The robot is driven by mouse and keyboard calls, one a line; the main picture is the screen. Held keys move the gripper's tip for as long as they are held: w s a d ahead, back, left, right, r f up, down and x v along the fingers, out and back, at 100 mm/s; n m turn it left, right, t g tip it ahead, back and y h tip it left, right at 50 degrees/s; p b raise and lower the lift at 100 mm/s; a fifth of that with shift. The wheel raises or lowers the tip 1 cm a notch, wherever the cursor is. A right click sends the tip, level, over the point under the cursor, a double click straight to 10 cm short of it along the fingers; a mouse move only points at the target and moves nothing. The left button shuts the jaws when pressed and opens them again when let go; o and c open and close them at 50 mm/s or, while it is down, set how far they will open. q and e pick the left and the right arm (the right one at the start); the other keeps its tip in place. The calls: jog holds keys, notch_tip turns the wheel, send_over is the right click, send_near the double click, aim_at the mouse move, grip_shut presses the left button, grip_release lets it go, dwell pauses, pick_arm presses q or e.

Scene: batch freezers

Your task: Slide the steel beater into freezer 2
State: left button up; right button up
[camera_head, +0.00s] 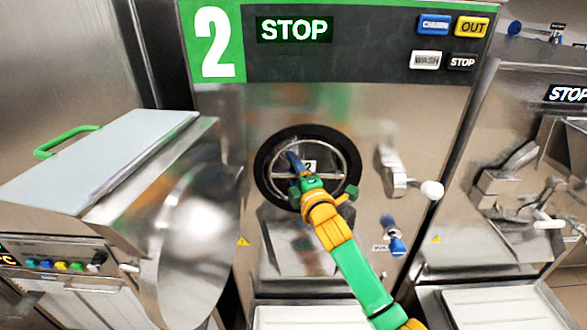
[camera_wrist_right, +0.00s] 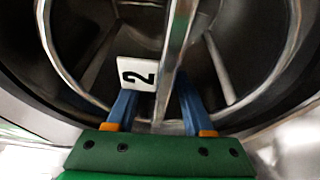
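Freezer 2 (camera_head: 330,115) stands in the middle of the head view, with a large white 2 on green. Its round opening has a thick black ring (camera_head: 262,168). The steel beater (camera_head: 335,180) sits within this ring, with a crossbar and a white tag marked 2 (camera_head: 309,167). In the right wrist view the beater's steel bar (camera_wrist_right: 178,45) runs between my right gripper's blue fingers (camera_wrist_right: 160,100), which close in on both sides of it. The tag hides the left fingertip. My right gripper (camera_head: 300,170) reaches the opening from below right. My left gripper is out of view.
A lever with a white knob (camera_head: 431,190) and a blue-handled part (camera_head: 396,243) stick out right of the opening. A steel machine with a pale lid (camera_head: 100,160) stands close on the left. Another freezer (camera_head: 530,180) is on the right. A white tray (camera_head: 300,318) lies below.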

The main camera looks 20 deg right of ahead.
jog(key=shift+f, duration=0.1)
jog(key=shift+s, duration=0.25)
jog(key=s+b, duration=0.1)
jog(key=s, duration=0.5)
jog(key=shift+s+d, duration=0.2)
jog(key=shift+s, duration=0.1)
jog(key=shift+s, duration=0.1)
jog(key=shift+s+a+p, duration=0.2)
jog(key=shift+s+p, duration=0.05)
jog(key=shift+s, duration=0.45)
jog(key=shift+s+a+p, duration=0.25)
jog(key=shift+s, duration=0.5)
jog(key=shift+s+a+p, duration=0.2)
jog(key=shift+s+p, duration=0.05)
jog(key=shift+s, duration=0.45)
jog(key=s+a, duration=0.2)
jog(key=s, duration=0.5)
jog(key=shift+p, duration=0.45)
dwell(0.5)
